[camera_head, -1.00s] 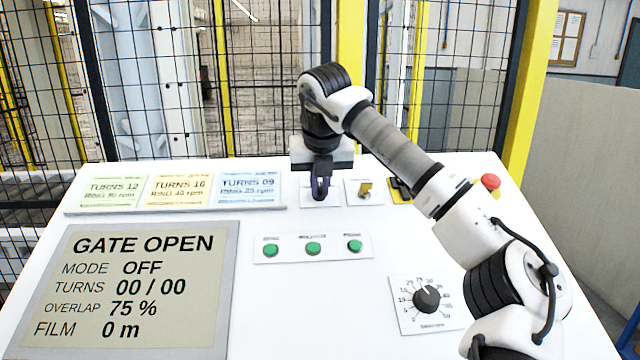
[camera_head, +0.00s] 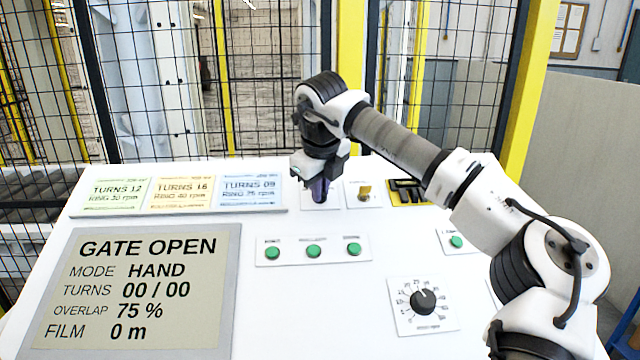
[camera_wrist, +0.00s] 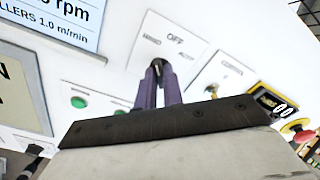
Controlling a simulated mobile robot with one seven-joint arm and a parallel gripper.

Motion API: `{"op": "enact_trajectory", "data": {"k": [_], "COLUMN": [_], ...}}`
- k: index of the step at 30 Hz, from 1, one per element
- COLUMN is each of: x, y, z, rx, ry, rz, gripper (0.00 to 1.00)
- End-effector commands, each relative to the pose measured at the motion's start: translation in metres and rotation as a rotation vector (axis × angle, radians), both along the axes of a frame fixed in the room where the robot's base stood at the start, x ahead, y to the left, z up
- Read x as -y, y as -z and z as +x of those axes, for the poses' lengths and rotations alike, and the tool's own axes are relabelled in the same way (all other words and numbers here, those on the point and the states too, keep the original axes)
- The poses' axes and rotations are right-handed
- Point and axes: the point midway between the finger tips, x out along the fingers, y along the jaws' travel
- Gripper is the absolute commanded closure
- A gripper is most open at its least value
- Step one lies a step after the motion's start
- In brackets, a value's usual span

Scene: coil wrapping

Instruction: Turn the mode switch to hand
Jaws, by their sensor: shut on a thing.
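The mode switch (camera_wrist: 157,66) is a small dark knob on a white plate marked OFF and AUTO in the wrist view. My gripper (camera_wrist: 157,75) is shut on it, with purple fingers on both sides that hide most of the knob. In the head view my gripper (camera_head: 319,190) is at the back of the panel, over the mode switch plate (camera_head: 308,204), and the knob is hidden there. The display (camera_head: 140,290) reads GATE OPEN, MODE HAND, TURNS 00 / 00, OVERLAP 75 %, FILM 0 m.
A brass key switch (camera_head: 364,192) sits just right of my gripper. Green buttons (camera_head: 314,251) lie in front, and a black dial (camera_head: 423,301) is at the front right. Recipe cards (camera_head: 180,192) stand at left. A mesh fence (camera_head: 270,90) is behind the panel.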

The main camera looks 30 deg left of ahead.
Motion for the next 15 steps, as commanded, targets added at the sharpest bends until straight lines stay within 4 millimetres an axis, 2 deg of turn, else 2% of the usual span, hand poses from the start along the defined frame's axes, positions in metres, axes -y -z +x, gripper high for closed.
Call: {"op": "enact_trajectory", "data": {"k": [15], "x": [-0.0009], "y": [-0.0023], "z": [0.0000], "rx": [0.032], "ry": [-0.100], "rz": [-0.031], "gripper": [1.00]}}
